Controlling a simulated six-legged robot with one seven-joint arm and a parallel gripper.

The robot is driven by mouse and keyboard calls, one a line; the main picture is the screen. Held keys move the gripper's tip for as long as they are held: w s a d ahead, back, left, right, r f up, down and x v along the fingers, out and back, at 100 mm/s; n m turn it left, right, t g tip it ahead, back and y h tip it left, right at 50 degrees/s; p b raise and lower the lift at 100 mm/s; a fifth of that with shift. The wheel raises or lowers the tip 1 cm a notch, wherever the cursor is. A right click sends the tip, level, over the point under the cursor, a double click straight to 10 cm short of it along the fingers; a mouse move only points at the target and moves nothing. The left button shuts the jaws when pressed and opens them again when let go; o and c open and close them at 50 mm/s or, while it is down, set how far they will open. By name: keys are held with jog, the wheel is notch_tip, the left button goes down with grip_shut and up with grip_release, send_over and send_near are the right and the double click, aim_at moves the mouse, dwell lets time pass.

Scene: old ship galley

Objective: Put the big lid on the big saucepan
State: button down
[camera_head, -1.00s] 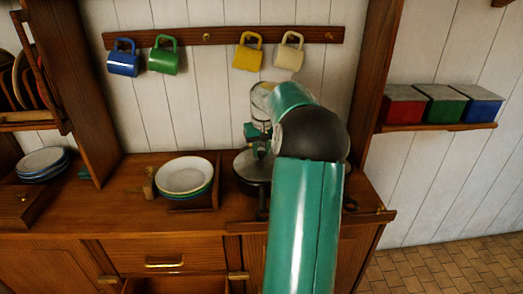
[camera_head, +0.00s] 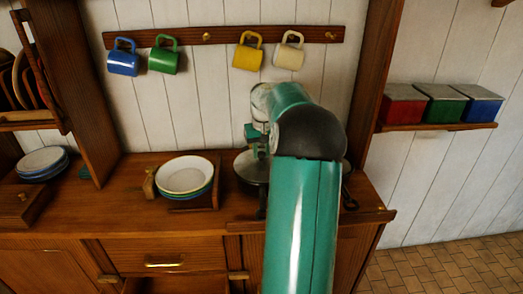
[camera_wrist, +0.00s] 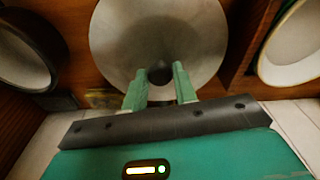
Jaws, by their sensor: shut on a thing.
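The big lid is a round grey metal disc with a dark knob; it fills the upper middle of the wrist view (camera_wrist: 160,45). My gripper (camera_wrist: 160,80) is shut on that knob, with one green finger on each side. In the head view the lid (camera_head: 247,168) shows as a grey edge left of my arm, and my gripper (camera_head: 258,140) is partly hidden. A dark, open round pan (camera_wrist: 22,50), seemingly the saucepan, stands at the left of the wrist view, apart from the lid. My arm hides most of it in the head view.
A stack of plates (camera_head: 185,175) stands in a wooden holder close left of the lid; a plate also shows at the right of the wrist view (camera_wrist: 295,45). Mugs hang on a rail (camera_head: 205,37) above. A wooden upright (camera_head: 370,80) rises at the right.

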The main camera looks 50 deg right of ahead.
jog(key=shift+f, duration=0.2)
jog(key=c, duration=1)
grip_release()
jog(key=shift+c, duration=0.2)
jog(key=shift+r, duration=3.5)
